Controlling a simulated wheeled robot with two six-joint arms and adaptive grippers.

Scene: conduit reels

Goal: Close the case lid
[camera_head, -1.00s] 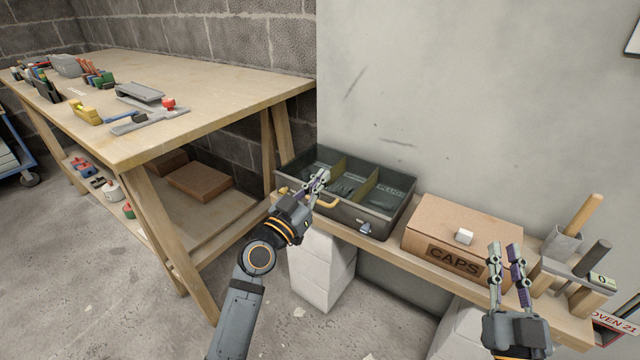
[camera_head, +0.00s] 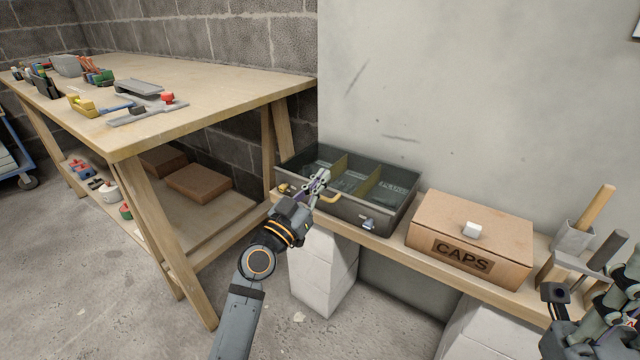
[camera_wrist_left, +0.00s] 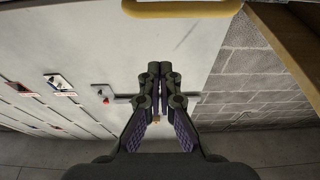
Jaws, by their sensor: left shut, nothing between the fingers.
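The dark grey case (camera_head: 345,210) stands on the narrow wooden bench with its inside exposed from above. Yellow dividers split it into compartments, with dark contents that I cannot make out. I cannot clearly tell a lid apart from the case. A yellow handle (camera_head: 330,198) shows at its front; a yellow bar, likely this handle, crosses the top of the left wrist view (camera_wrist_left: 180,9). My left gripper (camera_head: 321,176) is shut and empty, in front of the case beside the handle. My right gripper (camera_head: 622,290) is at the lower right, partly cut off by the frame edge.
A grey holder (camera_head: 573,240) with a wooden handle is farther right. The large workbench (camera_head: 200,95) is at left, and the wall is close behind the case.

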